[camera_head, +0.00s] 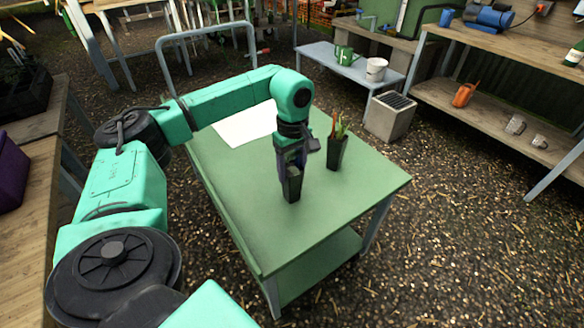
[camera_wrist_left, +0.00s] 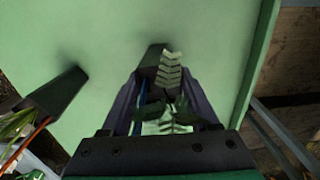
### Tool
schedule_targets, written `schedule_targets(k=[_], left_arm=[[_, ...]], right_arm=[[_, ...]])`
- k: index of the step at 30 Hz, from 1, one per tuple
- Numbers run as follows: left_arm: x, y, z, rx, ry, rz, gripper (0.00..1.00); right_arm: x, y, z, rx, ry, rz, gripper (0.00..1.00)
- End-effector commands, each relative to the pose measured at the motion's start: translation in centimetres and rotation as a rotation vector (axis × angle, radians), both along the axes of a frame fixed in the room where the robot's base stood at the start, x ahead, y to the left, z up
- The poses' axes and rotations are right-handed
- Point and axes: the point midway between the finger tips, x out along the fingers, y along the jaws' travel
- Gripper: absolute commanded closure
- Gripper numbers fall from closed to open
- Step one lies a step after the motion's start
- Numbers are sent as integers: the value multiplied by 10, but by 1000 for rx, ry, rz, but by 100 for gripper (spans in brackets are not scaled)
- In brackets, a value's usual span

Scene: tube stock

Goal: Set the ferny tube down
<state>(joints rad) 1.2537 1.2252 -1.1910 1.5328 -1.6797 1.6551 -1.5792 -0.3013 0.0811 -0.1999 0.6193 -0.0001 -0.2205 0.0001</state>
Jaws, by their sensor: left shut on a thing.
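The ferny tube (camera_head: 292,187) is a dark, narrow pot in the head view, upright at the green cart's (camera_head: 240,220) top. My left gripper (camera_head: 291,165) is shut on it from above and hides its upper part. In the left wrist view, the tube (camera_wrist_left: 150,58) sits between the fingers of the left gripper (camera_wrist_left: 165,105), with pale green fern leaves (camera_wrist_left: 170,72) rising from it toward the camera. The tube's base looks close to the cart top; I cannot tell whether it touches. My right gripper is not in view.
A second dark tube (camera_head: 337,152) with orange and green stems stands right of the gripper; it also shows in the left wrist view (camera_wrist_left: 58,92). A white sheet (camera_head: 245,126) lies at the cart's back left. The cart's front and right are clear.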

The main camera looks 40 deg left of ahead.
Motion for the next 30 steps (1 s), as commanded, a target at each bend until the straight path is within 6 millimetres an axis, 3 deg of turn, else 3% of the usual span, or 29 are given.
schedule_targets(k=[8, 9, 11, 19, 23, 30], left_arm=[[0, 0, -3, 0, -1, 0, 100], [0, 0, -2, 0, 0, 0, 27], [0, 0, -2, 0, 0, 0, 8], [0, 0, -1, 0, -1, 0, 8], [1, 0, 8, -1, -4, 0, 8], [2, -1, 70, -2, -6, -1, 8]], right_arm=[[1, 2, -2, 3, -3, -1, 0], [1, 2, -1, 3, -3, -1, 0], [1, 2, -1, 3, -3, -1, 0], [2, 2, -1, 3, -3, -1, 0], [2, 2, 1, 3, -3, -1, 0], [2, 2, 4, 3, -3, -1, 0]])
